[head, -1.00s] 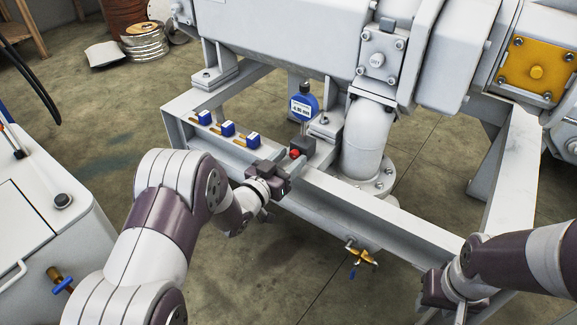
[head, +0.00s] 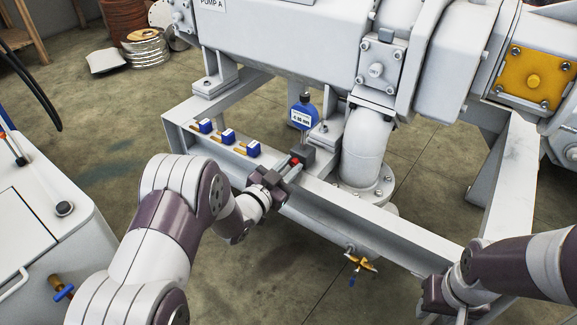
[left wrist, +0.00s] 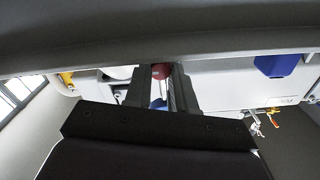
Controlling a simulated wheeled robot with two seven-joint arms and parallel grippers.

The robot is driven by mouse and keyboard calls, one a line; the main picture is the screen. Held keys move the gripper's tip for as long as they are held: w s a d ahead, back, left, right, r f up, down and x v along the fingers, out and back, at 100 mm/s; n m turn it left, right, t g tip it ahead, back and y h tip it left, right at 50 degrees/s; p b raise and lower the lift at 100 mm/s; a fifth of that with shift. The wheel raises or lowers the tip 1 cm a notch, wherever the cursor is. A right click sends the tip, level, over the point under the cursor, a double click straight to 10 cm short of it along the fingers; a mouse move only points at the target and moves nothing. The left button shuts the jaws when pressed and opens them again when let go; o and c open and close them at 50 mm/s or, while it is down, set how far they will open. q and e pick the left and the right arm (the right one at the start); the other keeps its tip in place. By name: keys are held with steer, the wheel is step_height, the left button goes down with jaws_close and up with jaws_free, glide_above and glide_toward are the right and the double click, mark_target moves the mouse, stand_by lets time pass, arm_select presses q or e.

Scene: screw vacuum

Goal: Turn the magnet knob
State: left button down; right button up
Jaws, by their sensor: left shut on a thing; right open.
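The blue digital dial gauge (head: 301,116) stands on a dark magnet base (head: 306,151) on the white frame beam. The small red magnet knob (head: 295,160) is on the base's near side. My left gripper (head: 291,169) reaches it from the lower left and is shut on it. In the left wrist view the red knob (left wrist: 161,71) shows between the two dark fingers (left wrist: 162,88); the fingers partly hide it. My right gripper (head: 438,298) is open and empty beside the frame's right front corner, partly hidden by its own arm.
Several blue blocks with orange parts (head: 227,137) lie along the beam left of the gauge. A white elbow pipe (head: 364,150) rises close to the right of the base. A brass valve (head: 360,262) hangs below the front beam. A white cabinet (head: 40,215) stands at left.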

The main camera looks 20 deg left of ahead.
arm_select(q)
steer(key=c, duration=0.9)
jaws_free()
steer(key=shift+c, duration=0.2)
steer(key=shift+s+a+r+p, duration=0.1)
steer(key=shift+s+a+p, duration=0.05)
steer(key=shift+s+p, duration=0.2)
steer(key=p+v, duration=0.5)
steer(key=v, duration=0.7)
